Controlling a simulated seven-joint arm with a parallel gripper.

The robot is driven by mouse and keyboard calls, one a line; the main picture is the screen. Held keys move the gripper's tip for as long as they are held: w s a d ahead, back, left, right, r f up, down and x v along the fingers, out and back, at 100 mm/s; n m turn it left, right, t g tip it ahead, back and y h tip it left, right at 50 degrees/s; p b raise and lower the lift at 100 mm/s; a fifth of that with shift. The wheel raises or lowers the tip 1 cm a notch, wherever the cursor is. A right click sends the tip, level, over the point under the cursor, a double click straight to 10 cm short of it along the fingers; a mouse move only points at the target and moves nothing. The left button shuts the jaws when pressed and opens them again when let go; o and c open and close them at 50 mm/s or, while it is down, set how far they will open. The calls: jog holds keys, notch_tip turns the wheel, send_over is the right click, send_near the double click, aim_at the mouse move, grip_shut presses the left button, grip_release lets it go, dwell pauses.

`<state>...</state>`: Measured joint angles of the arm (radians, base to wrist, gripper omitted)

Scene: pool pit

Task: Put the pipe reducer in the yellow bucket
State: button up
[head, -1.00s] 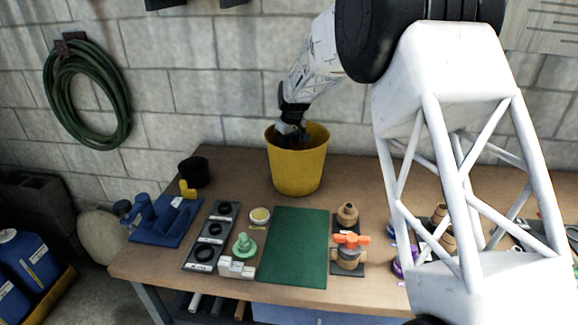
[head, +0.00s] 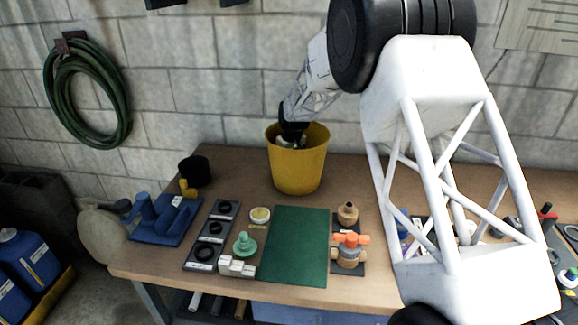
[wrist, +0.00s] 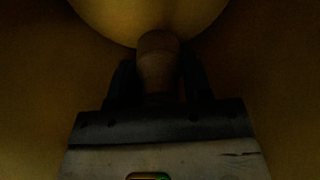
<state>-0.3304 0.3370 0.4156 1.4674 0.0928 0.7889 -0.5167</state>
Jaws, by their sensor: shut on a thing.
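The yellow bucket (head: 297,174) stands upright on the bench near the wall. My gripper (head: 291,142) reaches down into its mouth in the head view, with the fingertips hidden behind the rim. In the wrist view my gripper (wrist: 160,82) is shut on a dull brown piece, the pipe reducer (wrist: 158,58), held between the two dark fingers. The yellow inside of the bucket (wrist: 150,14) fills the dim view around it. I cannot tell whether the reducer touches the bucket's bottom.
A green mat (head: 297,246) lies in front of the bucket. An orange-handled valve (head: 349,250) and a tan fitting (head: 347,213) stand right of it. Left are a black tray with rings (head: 211,236), a blue holder (head: 166,219) and a black cup (head: 194,171).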

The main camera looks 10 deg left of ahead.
jog(key=shift+f, duration=1.7)
jog(key=shift+f, duration=0.15)
jog(key=o, duration=1)
jog(key=shift+o, duration=0.2)
jog(key=r, duration=0.7)
jog(key=s+d+r, duration=0.1)
jog(key=r, duration=0.3)
jog(key=shift+s+d+r, duration=0.1)
jog(key=shift+r, duration=0.5)
